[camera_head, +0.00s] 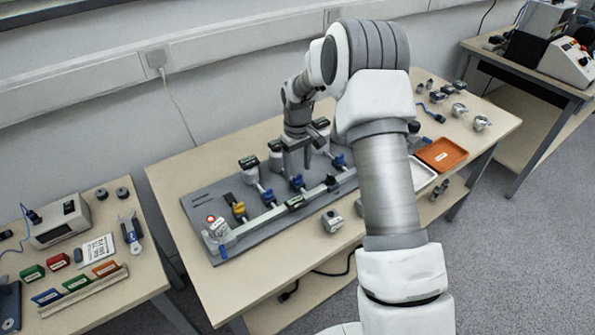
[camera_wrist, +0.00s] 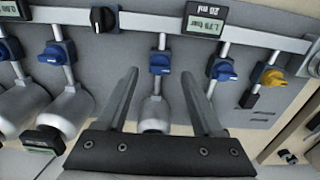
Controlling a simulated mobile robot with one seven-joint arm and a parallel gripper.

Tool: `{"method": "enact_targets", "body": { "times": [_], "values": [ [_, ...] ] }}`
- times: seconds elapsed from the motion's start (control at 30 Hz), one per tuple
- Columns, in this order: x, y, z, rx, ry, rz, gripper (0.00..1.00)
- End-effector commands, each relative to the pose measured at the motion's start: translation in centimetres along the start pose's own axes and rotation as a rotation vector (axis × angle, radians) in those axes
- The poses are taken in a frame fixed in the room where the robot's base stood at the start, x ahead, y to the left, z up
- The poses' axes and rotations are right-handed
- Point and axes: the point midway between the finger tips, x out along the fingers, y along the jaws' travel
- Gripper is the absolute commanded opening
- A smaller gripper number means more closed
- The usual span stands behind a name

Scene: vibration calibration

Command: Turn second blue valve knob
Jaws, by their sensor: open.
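A row of blue valve knobs sits on thin pipes rising from a silver manifold bar. In the wrist view the second blue knob from the yellow one (camera_wrist: 160,62) lies between and just beyond my fingertips. My gripper (camera_wrist: 159,76) is open and empty, one finger toward each side of that knob, with no clear contact. The first blue knob (camera_wrist: 222,69) is to the right and another blue knob (camera_wrist: 55,53) to the left. In the head view my gripper (camera_head: 297,168) hangs over the panel, close above the second blue knob (camera_head: 297,182).
A yellow knob (camera_wrist: 270,76) sits beyond the first blue one. A black knob (camera_wrist: 103,19) and a digital gauge (camera_wrist: 204,19) are on the manifold bar. Silver cylinders (camera_wrist: 68,113) stand close by. An orange tray (camera_head: 442,154) lies at the table's right.

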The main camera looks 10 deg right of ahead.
Motion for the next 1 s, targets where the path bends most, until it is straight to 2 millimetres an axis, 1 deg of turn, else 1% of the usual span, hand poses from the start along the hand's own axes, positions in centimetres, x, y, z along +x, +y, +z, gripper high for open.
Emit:
{"method": "enact_targets", "body": {
  "times": [0.03,0.3,0.5,0.6,0.7,0.8,1.0],
  "values": [
    [-1.5,0.1,-0.1,0.000,0.004,0.002,0.68],
    [-8.2,0.1,-0.1,0.001,0.005,0.002,0.68],
    [-12.3,0.0,-0.1,0.000,0.004,0.002,0.68],
    [-13.6,0.0,0.0,0.000,0.002,0.001,0.68],
    [-14.4,0.0,0.0,0.000,0.001,0.001,0.68],
    [-14.8,0.0,0.0,0.000,0.001,0.000,0.68],
    [-14.8,0.0,0.0,0.000,0.001,0.000,0.68]
  ]
}}
